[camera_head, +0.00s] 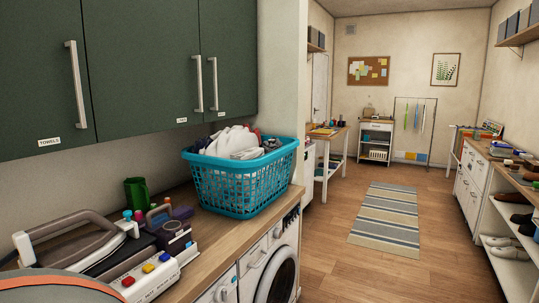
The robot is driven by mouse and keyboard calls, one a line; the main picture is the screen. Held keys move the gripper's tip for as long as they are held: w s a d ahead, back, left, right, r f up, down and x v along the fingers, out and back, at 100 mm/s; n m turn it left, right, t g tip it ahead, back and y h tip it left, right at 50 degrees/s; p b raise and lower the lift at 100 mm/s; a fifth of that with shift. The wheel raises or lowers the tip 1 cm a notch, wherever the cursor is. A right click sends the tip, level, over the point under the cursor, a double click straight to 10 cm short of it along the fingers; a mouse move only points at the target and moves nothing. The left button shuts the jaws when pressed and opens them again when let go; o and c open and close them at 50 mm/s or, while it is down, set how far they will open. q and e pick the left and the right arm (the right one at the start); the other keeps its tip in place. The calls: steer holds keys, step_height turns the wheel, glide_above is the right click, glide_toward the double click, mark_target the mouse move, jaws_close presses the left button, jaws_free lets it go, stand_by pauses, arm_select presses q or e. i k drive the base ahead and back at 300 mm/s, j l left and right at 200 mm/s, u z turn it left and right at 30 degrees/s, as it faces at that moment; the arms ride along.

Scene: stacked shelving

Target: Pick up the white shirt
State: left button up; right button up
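A teal laundry basket (243,185) stands on the wooden counter above the washing machine, left of the middle of the head view. White cloth (232,142) is heaped in it and rises above the rim; it may be the white shirt, but its shape is not clear. Grey and darker cloth (270,144) lies beside it in the basket. The basket walls hide the lower contents. Neither of my grippers is in view.
The counter (215,230) also holds an iron-like appliance (70,240), a green cup (136,192) and a white box with coloured knobs (150,275). Dark green cabinets (150,60) hang above. The floor with a striped rug (388,220) is open at right.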

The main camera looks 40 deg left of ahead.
mark_target(254, 153)
steer(key=i+u, duration=0.15)
steer(key=i, duration=1)
steer(key=i+l+u, duration=0.2)
steer(key=i, duration=0.25)
steer(key=i+l+u, duration=0.2)
steer(key=i, duration=0.25)
steer(key=j, duration=0.1)
